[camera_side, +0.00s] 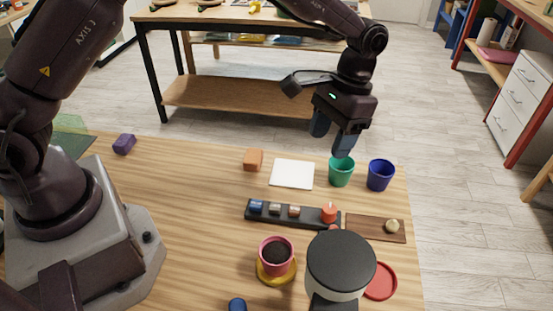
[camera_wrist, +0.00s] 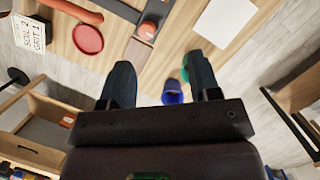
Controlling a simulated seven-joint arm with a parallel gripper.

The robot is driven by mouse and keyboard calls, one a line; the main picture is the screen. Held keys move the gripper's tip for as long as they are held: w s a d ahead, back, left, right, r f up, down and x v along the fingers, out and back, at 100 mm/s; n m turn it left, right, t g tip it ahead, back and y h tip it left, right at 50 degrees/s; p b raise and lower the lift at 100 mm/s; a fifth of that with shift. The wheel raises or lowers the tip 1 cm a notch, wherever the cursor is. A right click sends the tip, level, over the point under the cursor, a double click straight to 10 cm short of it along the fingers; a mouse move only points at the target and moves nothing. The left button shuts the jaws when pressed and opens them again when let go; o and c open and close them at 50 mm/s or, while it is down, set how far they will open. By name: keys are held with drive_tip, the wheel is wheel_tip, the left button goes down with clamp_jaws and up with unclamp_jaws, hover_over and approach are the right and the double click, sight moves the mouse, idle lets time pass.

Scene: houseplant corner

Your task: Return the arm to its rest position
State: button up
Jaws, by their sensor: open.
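My gripper (camera_side: 333,137) is open and empty. It hangs in the air above the far right part of the wooden table, with its fingers pointing down. In the side view the fingertips show just above the green pot (camera_side: 341,172); how high they are over it is hard to tell. The blue pot (camera_side: 380,176) stands to the right of the green one. In the wrist view my open gripper (camera_wrist: 160,72) has the blue pot (camera_wrist: 172,92) between its fingers in the picture, and the green pot (camera_wrist: 185,74) is partly hidden by the right finger.
A white pad (camera_side: 292,174), an orange block (camera_side: 253,160), a dark rack (camera_side: 312,224) with small items, a wooden tray (camera_side: 365,234), a soil-filled pink pot (camera_side: 276,265) on a yellow saucer, a dark-topped canister (camera_side: 341,262) and a red saucer (camera_side: 381,281) occupy the table. Its left middle is clear.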

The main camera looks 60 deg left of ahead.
drive_tip(key=s+a+r+t, duration=0.3)
drive_tip(key=s+a+r, duration=0.1)
drive_tip(key=s, duration=0.3)
drive_tip(key=s+a+r+n+t, duration=0.1)
drive_tip(key=s+a+r+t, duration=0.1)
drive_tip(key=s+a+r, duration=0.2)
drive_tip(key=s+a+r+t, duration=0.3)
drive_tip(key=s+a+r, duration=0.2)
drive_tip(key=s+r, duration=0.4)
drive_tip(key=s, duration=0.3)
drive_tip(key=shift+t, duration=0.3)
drive_tip(key=shift+s+a+r, duration=0.1)
